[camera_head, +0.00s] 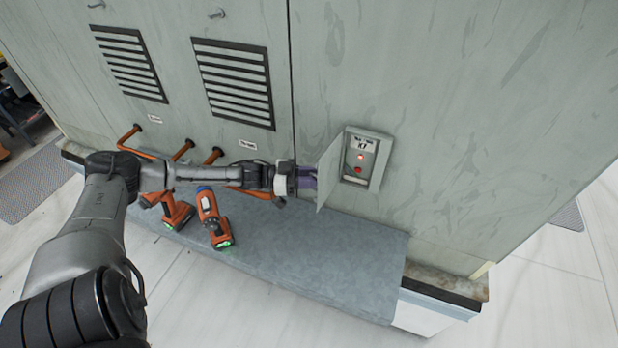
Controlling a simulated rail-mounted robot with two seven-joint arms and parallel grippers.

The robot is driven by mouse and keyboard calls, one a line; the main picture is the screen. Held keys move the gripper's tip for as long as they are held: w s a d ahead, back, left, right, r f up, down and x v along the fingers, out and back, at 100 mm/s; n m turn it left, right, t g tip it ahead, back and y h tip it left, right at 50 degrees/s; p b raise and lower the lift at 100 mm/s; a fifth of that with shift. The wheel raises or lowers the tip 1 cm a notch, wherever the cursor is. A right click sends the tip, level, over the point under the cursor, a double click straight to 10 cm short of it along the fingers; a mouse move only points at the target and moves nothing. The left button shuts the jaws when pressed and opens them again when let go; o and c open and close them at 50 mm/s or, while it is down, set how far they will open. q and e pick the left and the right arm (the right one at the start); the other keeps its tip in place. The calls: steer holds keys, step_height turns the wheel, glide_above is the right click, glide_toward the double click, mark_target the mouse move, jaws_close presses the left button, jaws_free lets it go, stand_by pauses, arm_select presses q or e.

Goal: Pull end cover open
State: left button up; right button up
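A small control box (366,160) is set in the large grey-green cabinet face. Its thin cover (330,168) stands swung out from the left edge. Inside show a label that seems to read K7, a small red light and a red button. My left gripper (308,181) reaches in from the left and its tip is at the outer side of this cover, with part hidden behind it. I cannot tell whether it touches the cover, nor whether its fingers are apart. My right gripper is not in view.
A grey ledge (330,262) runs along the cabinet foot. Orange-and-black cordless tools (212,215) stand on it under my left arm. Orange pipes or handles (213,156) stick out below two louvred vents (234,82). The floor at right is clear.

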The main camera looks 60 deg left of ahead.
arm_select(q)
steer(key=shift+w+d+r, duration=0.1)
steer(key=shift+d+r, duration=0.05)
steer(key=shift+r, duration=0.4)
steer(key=f+p+v, duration=0.1)
steer(key=p+v, duration=0.3)
steer(key=v, duration=1)
